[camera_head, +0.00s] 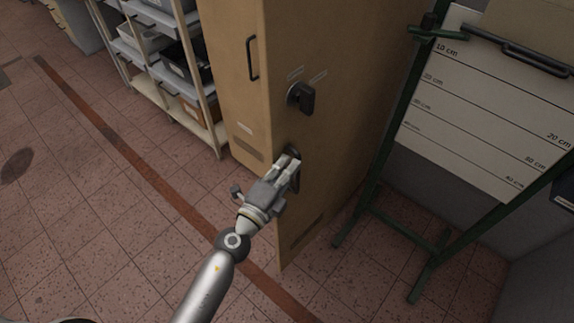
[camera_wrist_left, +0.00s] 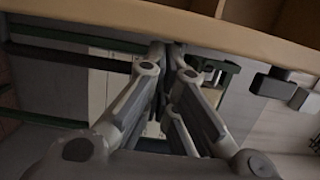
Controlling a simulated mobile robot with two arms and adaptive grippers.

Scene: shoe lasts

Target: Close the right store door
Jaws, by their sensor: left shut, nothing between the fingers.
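The right store door (camera_head: 345,100) is a tall light-wood panel that appears to stand open, its near edge jutting toward me beyond the front with the other handle. It carries a black handle or lock (camera_head: 303,97) and a dark fitting lower down. My left gripper (camera_head: 291,161) is shut and empty, its fingertips at that lower fitting and partly covering it; I cannot tell whether they touch. In the left wrist view the shut fingers (camera_wrist_left: 168,50) point toward a wooden edge (camera_wrist_left: 130,14), with a black handle (camera_wrist_left: 270,85) to the right. My right gripper is not in view.
A narrow wooden front with a black bar handle (camera_head: 252,58) is left of the door. Metal shelving (camera_head: 160,68) with bins stands further left. A green-framed board (camera_head: 470,110) with length marks stands close on the right. The tiled floor (camera_head: 90,190) at left is clear.

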